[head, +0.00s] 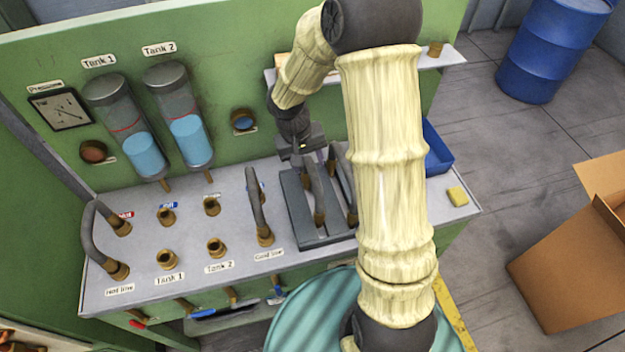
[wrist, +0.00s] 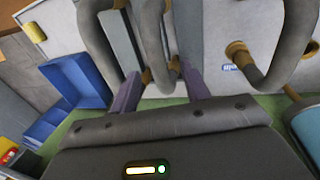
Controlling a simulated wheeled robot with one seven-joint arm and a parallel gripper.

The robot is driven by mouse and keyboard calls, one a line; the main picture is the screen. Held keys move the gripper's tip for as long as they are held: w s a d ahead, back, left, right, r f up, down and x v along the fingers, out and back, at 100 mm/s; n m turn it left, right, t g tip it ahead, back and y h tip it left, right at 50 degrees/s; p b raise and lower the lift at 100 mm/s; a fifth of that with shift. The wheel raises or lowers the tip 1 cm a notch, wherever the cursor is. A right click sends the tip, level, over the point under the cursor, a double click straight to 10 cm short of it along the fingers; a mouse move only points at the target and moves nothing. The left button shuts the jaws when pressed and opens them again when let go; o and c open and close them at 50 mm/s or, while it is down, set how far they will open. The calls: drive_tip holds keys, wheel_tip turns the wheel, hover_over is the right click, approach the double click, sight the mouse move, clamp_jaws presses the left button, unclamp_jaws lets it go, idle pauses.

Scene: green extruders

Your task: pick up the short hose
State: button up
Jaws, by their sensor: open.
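Two grey hoses with brass ends stand in a dark grey holder (head: 297,212) on the bench: a left one (head: 313,182) and a right one partly hidden behind my arm. I cannot tell for sure which is the short hose. My gripper (head: 300,150) is over the back of the holder, just behind the hoses. In the wrist view, my open gripper (wrist: 158,78) has its two purple-grey fingers spread. Parts of two hoses, one arched (wrist: 95,42) and one beside it (wrist: 155,42), appear between or just beyond the fingertips. Contact is not clear.
Another hose (head: 257,205) stands at the cold line, left of the holder. One more (head: 90,235) arches at the hot line. Several brass fittings stand between them. A blue bin (head: 437,150) and yellow sponge (head: 457,197) are right. A green panel with tanks rises behind.

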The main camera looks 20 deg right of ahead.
sight(312, 170)
drive_tip(key=shift+f, duration=0.35)
drive_tip(key=shift+w+d+f+p, duration=0.1)
drive_tip(key=shift+d+f+p, duration=0.25)
drive_tip(key=shift+f, duration=0.5)
drive_tip(key=shift+s+d+f+p, duration=0.1)
drive_tip(key=shift+f+p, duration=0.35)
drive_tip(key=shift+f, duration=0.4)
drive_tip(key=shift+w+d+f+p, duration=0.1)
drive_tip(key=shift+d+f+p, duration=0.25)
drive_tip(key=shift+f, duration=0.5)
drive_tip(key=shift+c, duration=0.2)
drive_tip(key=shift+a, duration=0.1)
drive_tip(key=c, duration=0.7)
clamp_jaws()
